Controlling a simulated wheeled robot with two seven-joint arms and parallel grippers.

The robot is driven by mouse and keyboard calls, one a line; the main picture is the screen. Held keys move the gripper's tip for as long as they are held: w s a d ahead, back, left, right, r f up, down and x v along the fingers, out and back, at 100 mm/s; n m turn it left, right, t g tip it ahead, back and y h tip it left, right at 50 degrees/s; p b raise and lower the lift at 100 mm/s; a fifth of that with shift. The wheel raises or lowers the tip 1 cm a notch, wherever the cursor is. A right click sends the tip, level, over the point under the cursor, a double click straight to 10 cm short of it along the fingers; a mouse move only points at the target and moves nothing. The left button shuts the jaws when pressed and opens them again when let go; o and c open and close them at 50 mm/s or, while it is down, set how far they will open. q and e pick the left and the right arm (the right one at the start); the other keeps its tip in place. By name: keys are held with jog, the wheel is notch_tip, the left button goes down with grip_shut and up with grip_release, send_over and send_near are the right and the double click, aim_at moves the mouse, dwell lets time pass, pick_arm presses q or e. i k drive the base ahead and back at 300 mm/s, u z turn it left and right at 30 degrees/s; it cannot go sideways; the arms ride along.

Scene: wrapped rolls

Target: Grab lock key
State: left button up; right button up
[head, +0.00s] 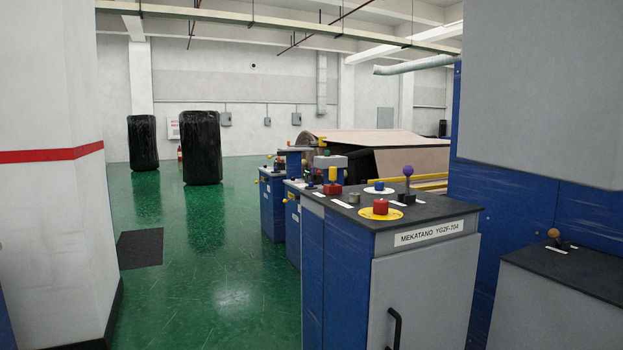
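No lock key can be made out for certain. The near control console (392,230), labelled MEKATANO YGZF-704, has several controls on its dark top. A yellow upright piece (332,174) stands on a red block (332,189) at its far left. A small grey cylinder (354,198) sits beside it. A red button (381,206) on a yellow disc is near the front. A purple-topped lever (408,171) and a blue button (379,185) on a white disc are behind. Neither of my grippers is in view.
A white pillar (50,200) with a red stripe stands at left. Green floor (210,290) is open between it and the consoles. Two black wrapped rolls (202,148) (143,142) stand farther back. A lower console (560,310) with a brown-knobbed lever (554,234) is at right.

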aim_at(332, 177)
jog(key=z, duration=0.1)
jog(key=k, duration=0.45)
jog(key=u, duration=1.5)
jog(key=i, duration=1.65)
jog(key=z, duration=0.35)
jog(key=i, duration=1.25)
jog(key=z, duration=1.15)
